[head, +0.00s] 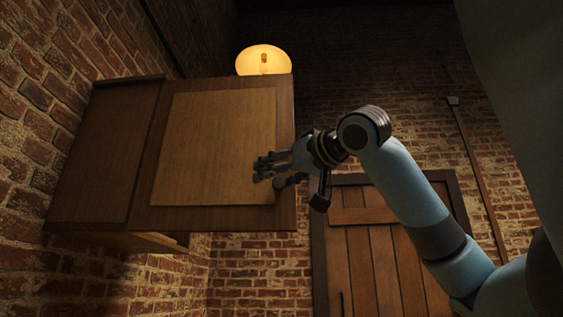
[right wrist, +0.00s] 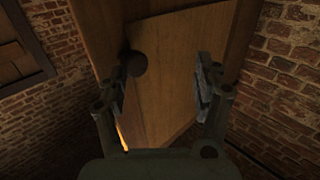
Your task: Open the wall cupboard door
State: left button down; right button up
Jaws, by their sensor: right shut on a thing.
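The wall cupboard (head: 92,165) is a brown wooden box on the brick wall at left. Its door (head: 215,150) has a lighter inset panel and fills the upper middle of the head view. How far the door stands open is hard to tell. My right gripper (head: 268,168) is at the door's right side. A dark round knob (right wrist: 134,63) shows against the left finger in the right wrist view, where the right gripper (right wrist: 162,85) has its fingers on either side of the wood. It is shut on the knob, though the contact is partly hidden. My left gripper is out of view.
A glowing round lamp (head: 263,58) shows just above the cupboard. A plank door (head: 375,260) stands in the far brick wall, below my right arm. A pipe (head: 480,175) runs down that wall at right. The space below the cupboard looks clear.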

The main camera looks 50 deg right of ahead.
notch_tip(320, 180, up, 10)
jog(key=shift+a, duration=0.15)
dwell(0.3)
